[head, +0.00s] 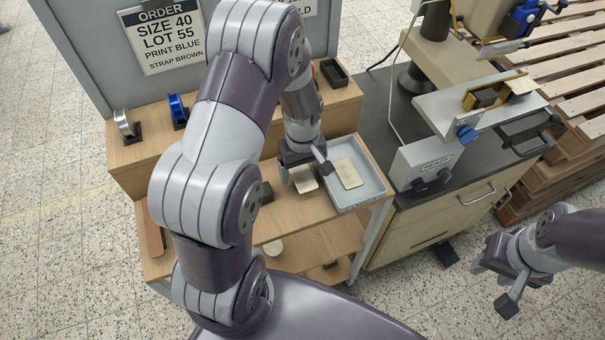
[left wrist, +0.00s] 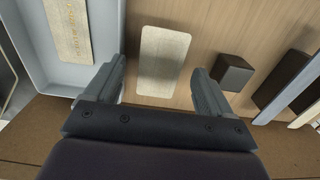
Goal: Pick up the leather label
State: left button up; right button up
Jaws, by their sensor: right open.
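A pale beige leather label (head: 304,180) lies on the wooden table beside the grey tray, partly hidden by my left gripper (head: 305,170). In the left wrist view the label (left wrist: 164,60) is a plain rounded rectangle on the wood, between and beyond the fingertips. My left gripper (left wrist: 157,85) is open over it, with a gap on both sides and nothing held. A second beige label (head: 347,173) lies inside the tray; in the left wrist view it (left wrist: 70,30) bears gold lettering. My right gripper (head: 497,282) is open and empty, above the floor at the lower right.
The grey tray (head: 375,190) stands right of the label. A dark block (left wrist: 232,72) lies on the table to the other side. The stamping machine (head: 440,135) stands on the dark bench at right. An order sign (head: 165,35) hangs on the grey panel behind.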

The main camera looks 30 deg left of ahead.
pick_arm(q)
jog(key=c, duration=1)
jog(key=shift+r, duration=0.1)
jog(key=shift+c, duration=0.2)
